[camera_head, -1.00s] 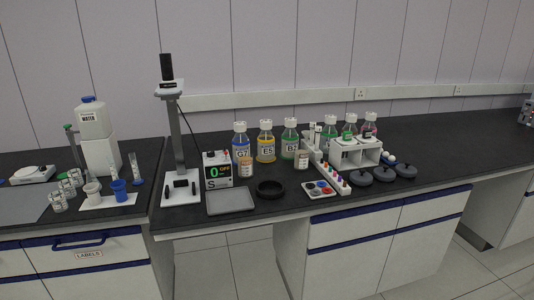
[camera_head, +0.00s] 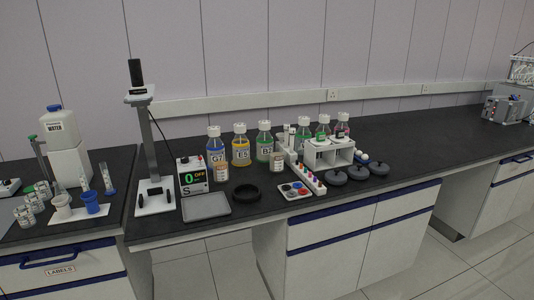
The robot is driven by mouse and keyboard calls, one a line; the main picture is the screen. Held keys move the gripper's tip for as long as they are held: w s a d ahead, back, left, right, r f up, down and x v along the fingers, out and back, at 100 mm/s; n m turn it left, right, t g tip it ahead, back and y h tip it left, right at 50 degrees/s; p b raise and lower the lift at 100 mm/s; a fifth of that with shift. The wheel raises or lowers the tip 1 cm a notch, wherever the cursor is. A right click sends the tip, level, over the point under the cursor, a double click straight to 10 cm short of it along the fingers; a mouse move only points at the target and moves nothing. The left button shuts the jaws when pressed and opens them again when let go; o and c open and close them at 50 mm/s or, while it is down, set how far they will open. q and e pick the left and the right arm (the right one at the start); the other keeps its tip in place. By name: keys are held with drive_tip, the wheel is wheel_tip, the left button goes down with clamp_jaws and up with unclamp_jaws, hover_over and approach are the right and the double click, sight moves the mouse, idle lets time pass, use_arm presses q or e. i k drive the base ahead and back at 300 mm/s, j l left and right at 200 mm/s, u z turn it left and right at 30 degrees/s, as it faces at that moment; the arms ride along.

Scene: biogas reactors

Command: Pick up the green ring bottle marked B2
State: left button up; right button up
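A bottle with a white cap and a green ring (camera_head: 264,141) stands upright on the dark bench. Its label appears to start with B, but it is too small to read fully. A yellow bottle marked E5 (camera_head: 240,146) and a blue bottle marked G7 (camera_head: 215,148) stand to its left. More capped bottles (camera_head: 323,127) with green and pink colouring stand to its right at a white rack. Neither of my grippers is in view.
A stirrer stand (camera_head: 155,195) is left. The bench (camera_head: 430,135) is clear at right.

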sight(265, 140)
drive_tip(key=i+l+u, duration=0.15)
drive_tip(key=i, duration=0.35)
drive_tip(key=i+l+u, duration=0.1)
drive_tip(key=i, duration=0.45)
